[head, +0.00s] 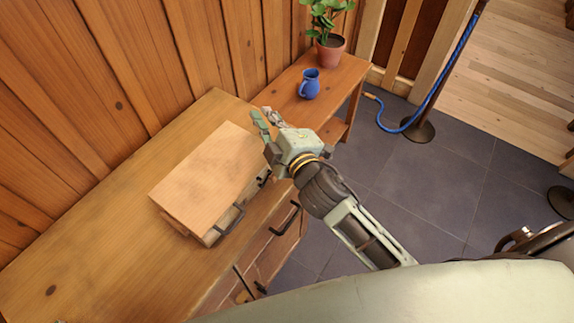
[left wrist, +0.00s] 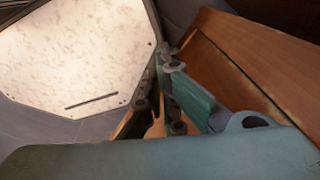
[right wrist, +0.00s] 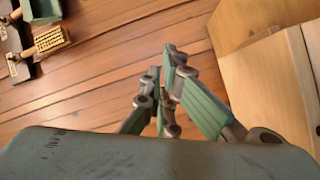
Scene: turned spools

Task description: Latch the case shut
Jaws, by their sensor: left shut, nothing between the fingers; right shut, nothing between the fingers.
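The case (head: 205,178) is a light wooden box on the wooden bench, its lid lying down over the body. A dark handle (head: 231,220) stands out from its front side. A small dark fitting (head: 265,179) shows near its right front corner; whether it is a latch, and its state, I cannot tell. My right gripper (head: 266,117) is just beyond the case's far right end, shut and empty; its fingers also show in the right wrist view (right wrist: 162,62). My left gripper (left wrist: 158,72) shows only in the left wrist view, shut and empty, near a brown wooden surface.
The bench (head: 85,255) has bare top left of the case and dark drawer handles (head: 286,218) in front. A blue rope barrier (head: 440,75) stands on the tiled floor.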

